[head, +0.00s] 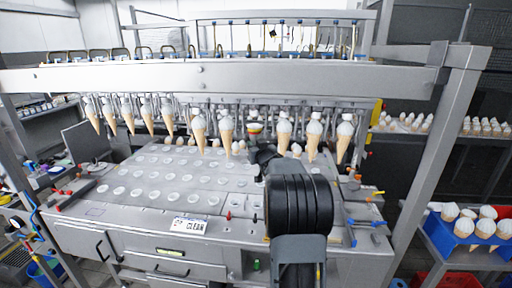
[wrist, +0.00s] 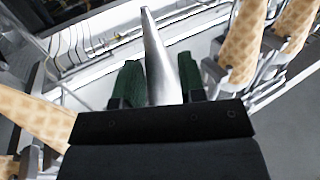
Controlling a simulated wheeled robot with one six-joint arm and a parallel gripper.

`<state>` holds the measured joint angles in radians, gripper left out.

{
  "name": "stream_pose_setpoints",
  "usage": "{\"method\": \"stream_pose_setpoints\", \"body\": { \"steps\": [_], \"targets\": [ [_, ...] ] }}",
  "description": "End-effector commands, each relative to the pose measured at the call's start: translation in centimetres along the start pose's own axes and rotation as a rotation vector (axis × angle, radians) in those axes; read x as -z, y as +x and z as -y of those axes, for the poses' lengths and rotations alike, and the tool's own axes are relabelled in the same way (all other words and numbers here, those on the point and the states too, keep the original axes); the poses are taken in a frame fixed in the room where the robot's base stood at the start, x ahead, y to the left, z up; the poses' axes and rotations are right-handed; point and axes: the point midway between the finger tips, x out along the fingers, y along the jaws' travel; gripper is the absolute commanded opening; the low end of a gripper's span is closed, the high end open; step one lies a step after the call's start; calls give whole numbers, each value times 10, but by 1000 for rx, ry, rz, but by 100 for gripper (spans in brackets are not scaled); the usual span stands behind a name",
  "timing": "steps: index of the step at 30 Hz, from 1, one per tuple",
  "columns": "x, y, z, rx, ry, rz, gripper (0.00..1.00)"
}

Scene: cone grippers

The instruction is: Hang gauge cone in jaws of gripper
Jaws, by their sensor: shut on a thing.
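The gauge cone (wrist: 158,62) is a smooth grey metal cone in the wrist view, with its narrow end towards the top of the picture. My gripper (wrist: 161,85) is shut on it, with a dark green finger on each side. In the head view a small piece with white, yellow and red bands (head: 254,128) shows in the gap in the row of hanging cones, just above my gripper (head: 262,156); it appears to be the cone's top. My wrist hides the part below. The row of metal jaws (wrist: 270,75) is close by; I cannot tell whether jaws touch the gauge cone.
Ice cream cones hang on both sides of the gap, including a near left one (head: 199,132) and right one (head: 284,133). Waffle cones (wrist: 242,50) are close in the wrist view. A steel beam (head: 230,78) crosses above. The deck (head: 150,205) below has several round white spots.

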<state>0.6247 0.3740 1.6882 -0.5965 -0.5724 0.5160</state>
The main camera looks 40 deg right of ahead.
Motion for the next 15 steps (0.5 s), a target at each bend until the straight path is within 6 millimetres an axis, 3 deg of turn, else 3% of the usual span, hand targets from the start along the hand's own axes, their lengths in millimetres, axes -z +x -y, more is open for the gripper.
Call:
{"method": "stream_pose_setpoints", "body": {
  "steps": [15],
  "targets": [
    [-6, 0, 0, 0, 0, -1, 20]
  ]
}}
